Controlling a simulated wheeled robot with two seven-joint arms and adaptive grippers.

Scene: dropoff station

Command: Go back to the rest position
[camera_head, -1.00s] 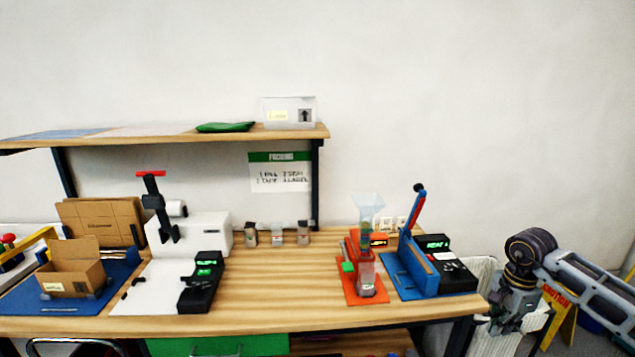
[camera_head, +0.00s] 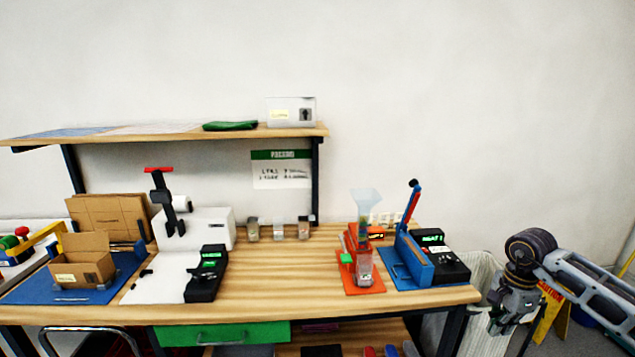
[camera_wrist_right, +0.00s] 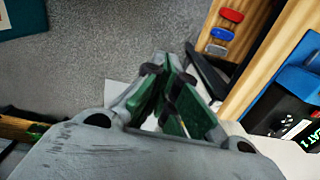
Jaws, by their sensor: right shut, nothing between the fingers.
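My right gripper (camera_head: 497,322) hangs at the right side of the head view, past the right end of the wooden workbench (camera_head: 300,270). It is apart from the bench and holds nothing. In the right wrist view its green-padded fingers (camera_wrist_right: 172,100) are shut and empty, over the grey floor. My left gripper is not in view.
The bench carries a blue sealer (camera_head: 415,262), an orange stand with a funnel (camera_head: 362,262), several small jars, a white press (camera_head: 200,228) and a cardboard box (camera_head: 83,265). A whitish bin (camera_head: 480,285) stands near my right gripper. A yellow caution sign (camera_head: 548,315) is behind it.

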